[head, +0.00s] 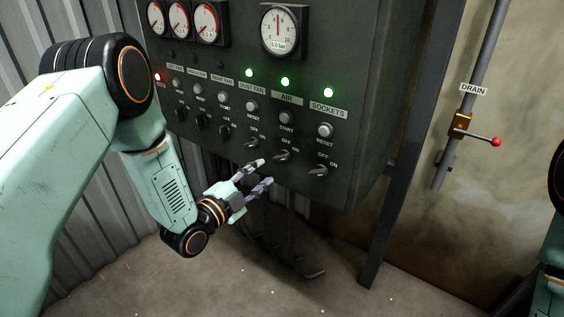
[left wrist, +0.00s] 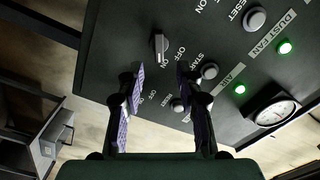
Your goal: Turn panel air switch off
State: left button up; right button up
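The AIR switch (head: 283,156) is a small rotary knob below the START button on the dark panel. It also shows in the left wrist view (left wrist: 159,44), ahead of the fingertips, with its handle seeming to point toward ON. The green AIR light (head: 285,82) is lit. My left gripper (head: 266,172) is open and empty, just left of and below the switch; its two fingers (left wrist: 163,88) stand apart in the left wrist view. No contact with the switch shows. My right gripper is out of view.
The SOCKETS switch (head: 318,170) is close on the right and the DUST FAN switch (head: 251,142) close on the left. The panel box (head: 375,120) has gauges above. A drain valve with a red knob (head: 495,141) is on the right wall. Floor below is clear in front.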

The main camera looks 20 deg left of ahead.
aim_at(279, 160)
pick_arm(q)
jog(key=x, duration=0.3)
jog(key=b+x, duration=0.1)
jog(key=x, duration=0.2)
jog(key=shift+w+f, duration=0.2)
jog(key=shift+w, duration=0.6)
jog(key=shift+w+d, duration=0.15)
jog(key=shift+d, duration=0.1)
jog(key=shift+a+r, duration=0.1)
jog(key=shift+a, duration=0.05)
jog(key=c, duration=0.4)
grip_shut()
